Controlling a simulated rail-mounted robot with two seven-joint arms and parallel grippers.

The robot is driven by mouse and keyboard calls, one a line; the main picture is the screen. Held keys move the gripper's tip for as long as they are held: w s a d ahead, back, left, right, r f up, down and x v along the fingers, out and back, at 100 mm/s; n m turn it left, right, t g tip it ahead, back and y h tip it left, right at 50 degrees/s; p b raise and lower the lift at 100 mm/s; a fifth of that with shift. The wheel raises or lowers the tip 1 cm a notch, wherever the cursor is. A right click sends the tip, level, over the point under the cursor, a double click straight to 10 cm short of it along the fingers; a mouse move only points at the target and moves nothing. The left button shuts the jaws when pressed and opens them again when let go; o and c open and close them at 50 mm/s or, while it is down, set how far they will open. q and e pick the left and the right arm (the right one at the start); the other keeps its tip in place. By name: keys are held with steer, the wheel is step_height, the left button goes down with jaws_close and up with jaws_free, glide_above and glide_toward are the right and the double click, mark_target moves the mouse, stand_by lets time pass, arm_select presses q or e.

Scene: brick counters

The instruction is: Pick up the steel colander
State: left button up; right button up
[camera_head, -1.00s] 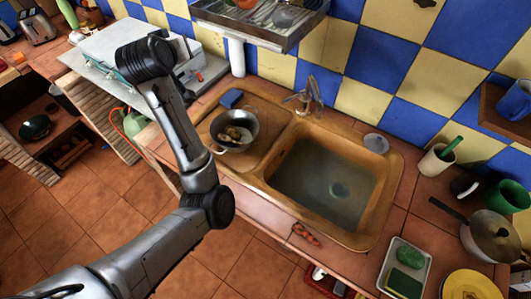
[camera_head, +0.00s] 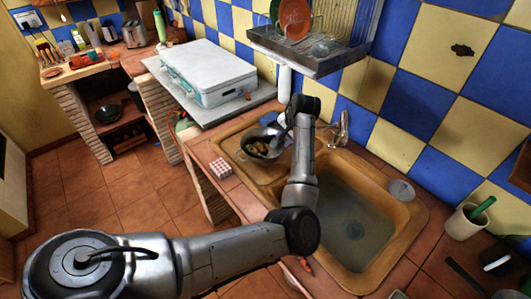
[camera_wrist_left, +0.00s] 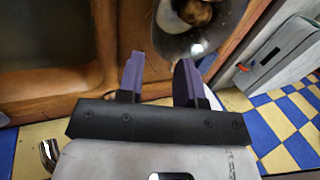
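The steel colander (camera_head: 254,150) is a round metal bowl with roundish brown and pale items in it. It stands on the left drainboard of the brown sink (camera_head: 372,262). In the left wrist view, part of the colander (camera_wrist_left: 173,42) shows at the top, cut by the frame edge. My left gripper (camera_head: 284,122) is above the colander's far right side in the head view. In the left wrist view, my left gripper's (camera_wrist_left: 160,72) two purple fingers are apart with nothing between them. The right finger appears near the colander's rim; contact cannot be told. My right gripper is not in view.
The basin beside the colander holds water, with a faucet (camera_head: 339,128) behind it. A dish rack (camera_head: 316,62) hangs above. A small red-and-white box (camera_head: 220,168) sits at the counter's left edge. A pale blue case (camera_head: 207,75) lies farther left.

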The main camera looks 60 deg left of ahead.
mark_target(276, 156)
arm_select(q)
steer(key=x, duration=0.4)
steer(key=b+x, duration=0.1)
steer(key=x, duration=0.3)
steer(key=b+x, duration=0.1)
steer(key=x, duration=0.3)
steer(key=shift+d+f, duration=0.1)
steer(key=shift+d, duration=0.3)
steer(key=shift+a+f, duration=0.2)
steer(key=shift+f, duration=0.1)
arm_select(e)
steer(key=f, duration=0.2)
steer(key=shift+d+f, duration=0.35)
arm_select(q)
steer(key=shift+c, duration=0.2)
jaws_close()
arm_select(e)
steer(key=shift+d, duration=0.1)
